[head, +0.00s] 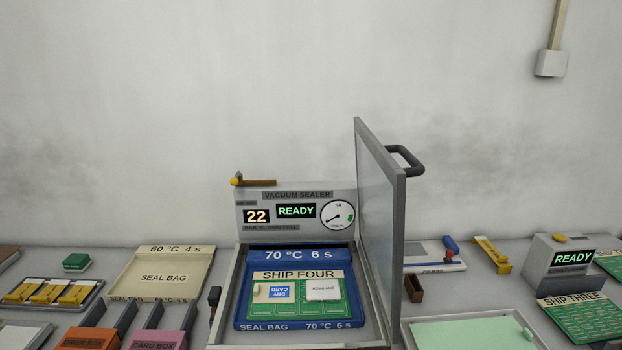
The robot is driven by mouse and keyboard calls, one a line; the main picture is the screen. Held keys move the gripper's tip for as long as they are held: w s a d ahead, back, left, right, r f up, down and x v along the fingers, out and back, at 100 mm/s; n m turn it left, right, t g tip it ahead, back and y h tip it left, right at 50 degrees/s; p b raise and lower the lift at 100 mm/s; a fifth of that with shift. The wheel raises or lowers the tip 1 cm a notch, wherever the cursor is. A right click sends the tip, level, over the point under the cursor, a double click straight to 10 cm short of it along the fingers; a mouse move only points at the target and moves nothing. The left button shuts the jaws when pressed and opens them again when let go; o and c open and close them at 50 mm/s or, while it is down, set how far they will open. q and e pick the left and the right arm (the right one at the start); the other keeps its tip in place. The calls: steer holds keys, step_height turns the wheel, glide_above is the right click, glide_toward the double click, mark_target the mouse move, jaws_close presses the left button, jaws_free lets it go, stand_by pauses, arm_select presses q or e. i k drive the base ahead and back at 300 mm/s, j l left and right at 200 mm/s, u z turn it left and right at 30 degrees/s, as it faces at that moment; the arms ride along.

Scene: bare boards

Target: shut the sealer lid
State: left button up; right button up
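The vacuum sealer (297,222) stands at the middle of the bench, its panel showing 22 and READY beside a round gauge. Its lid (381,220) is open and stands upright along the right side of the chamber. A dark handle (406,161) sticks out from the lid's right face, near the top. In the chamber lies a blue seal bag tray (290,257) marked 70 °C 6 s, holding a green SHIP FOUR board (343,277) with a blue-and-white dry card (282,291) and a white piece (322,290). Neither of my grippers is in view.
A cream seal bag tray (162,267), an orange box (92,338) and a pink card box (158,340) stand left. A pale green mat (462,332) lies right of the lid, near a READY device (558,265). Air above the sealer is clear.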

mark_target(381, 181)
steer(key=i+l+u, duration=0.1)
steer(key=l, duration=0.3)
steer(key=i+l+u, duration=0.15)
steer(key=l, duration=0.25)
steer(key=i+l+u, duration=0.1)
steer(key=l, duration=0.35)
steer(key=i+l+u, duration=0.15)
steer(key=l, duration=0.25)
steer(key=i, duration=0.1)
